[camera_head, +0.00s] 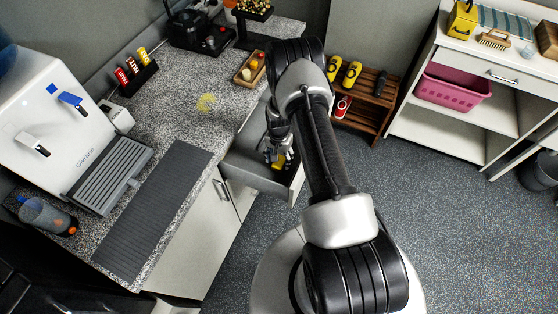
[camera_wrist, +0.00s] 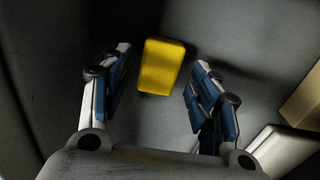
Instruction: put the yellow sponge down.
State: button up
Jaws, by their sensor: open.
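The yellow sponge (camera_wrist: 161,67) lies on the grey floor of an open drawer (camera_head: 245,168) under the counter. In the wrist view it sits between the blue-padded fingers of my gripper (camera_wrist: 160,78), with a gap on each side, so the fingers do not touch it. In the head view my gripper (camera_head: 279,154) reaches down into the drawer, and a bit of the yellow sponge (camera_head: 279,162) shows below the fingers. My gripper is open and empty.
In the wrist view a tan block (camera_wrist: 303,100) and a pale object (camera_wrist: 283,150) lie at the right. A wooden shoe rack (camera_head: 365,106) stands behind my arm.

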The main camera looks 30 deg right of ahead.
notch_tip(320, 180, up, 23)
jog(key=w+a+n+t+p, duration=0.1)
jog(key=w+a+n, duration=0.1)
jog(key=s+a+r+n+t, duration=0.1)
jog(key=s+a+r+n, duration=0.15)
jog(key=r, duration=0.65)
jog(key=s+a+r+n, duration=0.1)
jog(key=s+a+r, duration=0.25)
jog(key=r, duration=0.55)
jog(key=s+a+r+n+t, duration=0.1)
jog(key=s+r, duration=0.4)
jog(key=s, duration=0.6)
jog(key=s+a+r+n+t, duration=0.1)
jog(key=s+a+r+n, duration=0.3)
jog(key=s, duration=0.6)
jog(key=shift+s+a+r+t, duration=0.35)
jog(key=shift+a+r, duration=0.25)
jog(key=shift+r, duration=0.2)
